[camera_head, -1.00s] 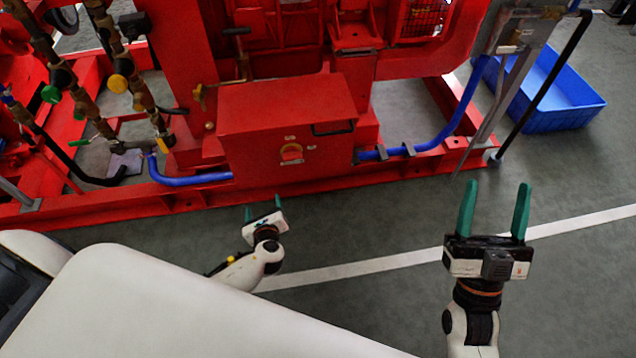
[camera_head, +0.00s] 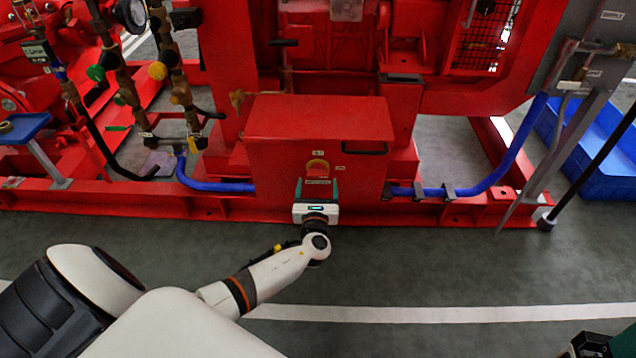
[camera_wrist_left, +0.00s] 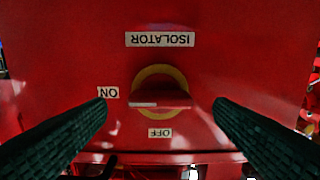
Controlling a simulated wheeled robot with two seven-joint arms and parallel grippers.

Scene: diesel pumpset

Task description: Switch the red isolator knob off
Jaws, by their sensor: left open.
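The red isolator knob (camera_head: 318,167) sits on a yellow disc on the front of a red box (camera_head: 280,150). In the left wrist view the knob (camera_wrist_left: 160,96) has its bar level, and its white mark points left to the ON label (camera_wrist_left: 108,92). The OFF label (camera_wrist_left: 160,132) is below it; the lettering is upside down there. My left gripper (camera_head: 317,184) is open in front of the box, its green fingers on either side of the knob in the wrist view, apart from it. My right gripper (camera_head: 600,345) is cut off at the bottom right corner.
Blue hoses (camera_head: 465,190) run out at both sides of the box. Pipes with valves (camera_head: 120,80) stand at the left, and a grey post (camera_head: 560,150) with a blue bin (camera_head: 600,160) at the right. The floor in front is clear.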

